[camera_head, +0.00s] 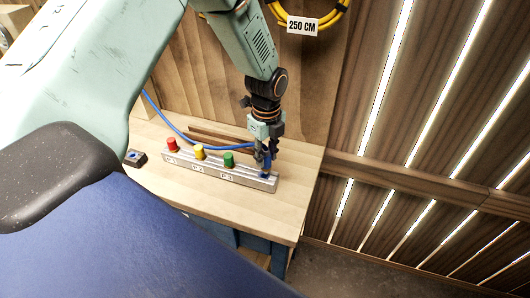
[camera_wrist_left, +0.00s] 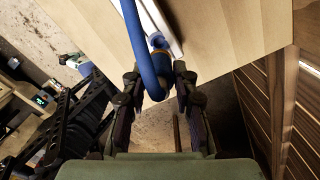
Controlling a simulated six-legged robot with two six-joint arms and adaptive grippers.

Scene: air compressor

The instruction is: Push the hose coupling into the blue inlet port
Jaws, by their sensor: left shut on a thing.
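My left gripper (camera_head: 264,156) is above the right end of a grey manifold bar (camera_head: 205,171) and points down at it. It is shut on the end of the blue hose (camera_head: 172,124); the coupling itself is mostly hidden by the fingers. In the left wrist view the hose (camera_wrist_left: 143,48) comes down from the top and bends between the fingers (camera_wrist_left: 155,88). A blue ring, seemingly the inlet port (camera_wrist_left: 158,41), shows on the bar just beyond the hose. I cannot tell whether coupling and port touch. My right gripper is out of view.
Red (camera_head: 171,144), yellow (camera_head: 199,152) and green (camera_head: 228,159) caps stand along the bar to the left of the gripper. A small dark block (camera_head: 135,158) lies at the left on the wooden table (camera_head: 240,211). A wooden wall stands close behind.

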